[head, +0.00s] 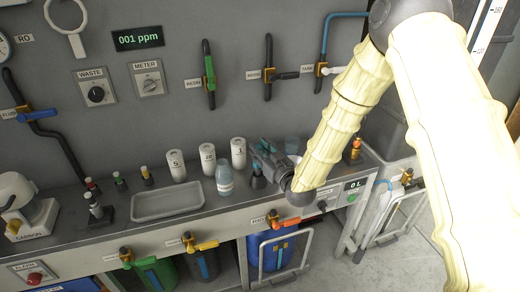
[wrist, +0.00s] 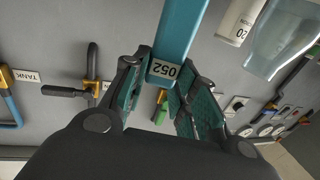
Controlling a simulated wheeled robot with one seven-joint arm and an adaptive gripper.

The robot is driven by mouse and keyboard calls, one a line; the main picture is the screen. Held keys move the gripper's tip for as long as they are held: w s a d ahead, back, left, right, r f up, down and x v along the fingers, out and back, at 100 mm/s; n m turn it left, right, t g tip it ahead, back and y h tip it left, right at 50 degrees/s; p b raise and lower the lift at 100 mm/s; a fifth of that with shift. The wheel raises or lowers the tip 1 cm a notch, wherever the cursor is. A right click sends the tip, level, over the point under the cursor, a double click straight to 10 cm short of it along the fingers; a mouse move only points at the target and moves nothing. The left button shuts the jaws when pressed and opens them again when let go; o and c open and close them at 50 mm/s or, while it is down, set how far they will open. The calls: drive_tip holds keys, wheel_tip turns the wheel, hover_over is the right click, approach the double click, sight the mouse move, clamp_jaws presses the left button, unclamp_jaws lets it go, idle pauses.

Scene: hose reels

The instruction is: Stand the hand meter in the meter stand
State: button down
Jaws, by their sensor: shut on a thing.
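My gripper (wrist: 160,88) is shut on the hand meter (wrist: 182,30), a teal bar with a small label or display reading 052. The fingers press on its two sides, and its far end runs out of the wrist view. In the head view my gripper (head: 264,158) is above the bench, right of the light blue bottle (head: 225,180). The meter is mostly hidden there by the gripper. A small dark teal piece (head: 258,181) shows below the fingers; I cannot tell whether it is the meter's end or another thing. I cannot clearly identify the meter stand.
White numbered cylinders (head: 207,160) stand along the bench's back. A grey tray (head: 167,203) lies left of the bottle. A black-based post (head: 97,209) stands farther left. Valves with coloured handles line the wall and the bench front. A sink (head: 385,150) is at the right.

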drive_tip(key=shift+f, duration=0.25)
drive_tip(key=c, duration=1.1)
unclamp_jaws()
drive_tip(key=shift+o, duration=0.2)
drive_tip(key=shift+s, duration=0.1)
drive_tip(key=v, duration=1.1)
drive_tip(key=shift+s+d, duration=0.25)
drive_tip(key=shift+s, duration=0.1)
